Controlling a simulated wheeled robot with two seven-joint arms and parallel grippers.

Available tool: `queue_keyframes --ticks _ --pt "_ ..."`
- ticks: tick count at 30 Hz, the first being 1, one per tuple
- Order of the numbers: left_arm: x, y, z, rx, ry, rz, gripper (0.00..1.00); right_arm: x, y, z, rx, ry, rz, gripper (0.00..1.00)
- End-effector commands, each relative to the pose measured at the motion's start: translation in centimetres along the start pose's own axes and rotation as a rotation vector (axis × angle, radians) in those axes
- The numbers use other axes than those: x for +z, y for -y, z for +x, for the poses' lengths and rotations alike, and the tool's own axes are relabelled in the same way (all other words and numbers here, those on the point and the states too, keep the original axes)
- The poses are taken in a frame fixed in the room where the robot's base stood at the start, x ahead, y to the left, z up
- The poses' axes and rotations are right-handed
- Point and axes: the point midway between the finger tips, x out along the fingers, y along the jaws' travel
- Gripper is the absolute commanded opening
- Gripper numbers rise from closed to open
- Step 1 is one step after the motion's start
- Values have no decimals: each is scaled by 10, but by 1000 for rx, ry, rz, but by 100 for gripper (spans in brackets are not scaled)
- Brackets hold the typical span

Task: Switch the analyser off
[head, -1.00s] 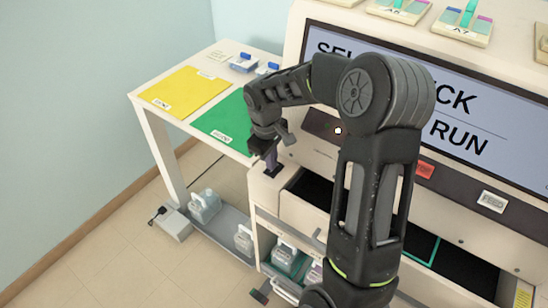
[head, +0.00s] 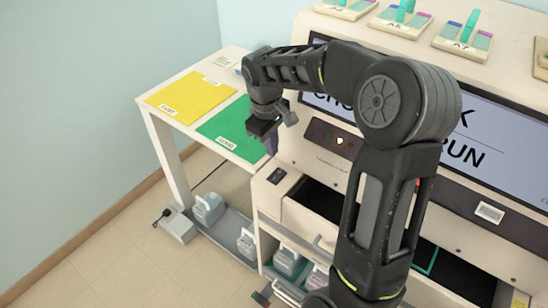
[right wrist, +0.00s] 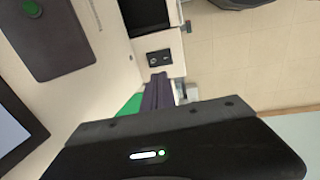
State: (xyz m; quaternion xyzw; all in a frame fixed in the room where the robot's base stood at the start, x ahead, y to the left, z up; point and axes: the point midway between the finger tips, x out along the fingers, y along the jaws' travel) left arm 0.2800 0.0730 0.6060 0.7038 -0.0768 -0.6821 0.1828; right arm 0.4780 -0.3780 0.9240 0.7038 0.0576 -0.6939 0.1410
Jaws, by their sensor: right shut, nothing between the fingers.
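The analyser (head: 300,165) is the large cream machine on the right; its screen (head: 500,150) is lit, with large text partly hidden by my arm. A small black switch plate (head: 277,176) sits on the low ledge at its left front corner. In the right wrist view the switch plate (right wrist: 159,57) lies just beyond the fingertips. Its rocker position is too small to tell. My right gripper (head: 271,146) is shut and empty, pointing down above the switch plate and apart from it; its purple fingers also show in the right wrist view (right wrist: 157,88). My left gripper is not in view.
A side table with a yellow mat (head: 190,95) and a green mat (head: 232,125) stands left of the analyser. Labelled slide holders (head: 463,42) stand on top of the analyser. Open dark bays lie below its front panel. Grey-white bottles (head: 208,208) stand on a low shelf.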

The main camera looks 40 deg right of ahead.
Motion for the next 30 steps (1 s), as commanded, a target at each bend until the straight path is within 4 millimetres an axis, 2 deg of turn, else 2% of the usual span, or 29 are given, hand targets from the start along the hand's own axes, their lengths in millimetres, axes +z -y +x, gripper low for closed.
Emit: queue_keyframes --ticks 3,9,20,26,30 --pt "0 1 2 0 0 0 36 -1 0 -22 2 -4 -1 0" --pt "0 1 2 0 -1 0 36 0 0 -42 0 -1 -1 0" --pt "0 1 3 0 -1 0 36 0 0 -44 0 -1 -1 0" --pt "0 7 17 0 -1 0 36 8 -13 -40 3 -2 5 0" --pt "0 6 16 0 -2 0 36 9 -14 -44 3 -2 1 0"
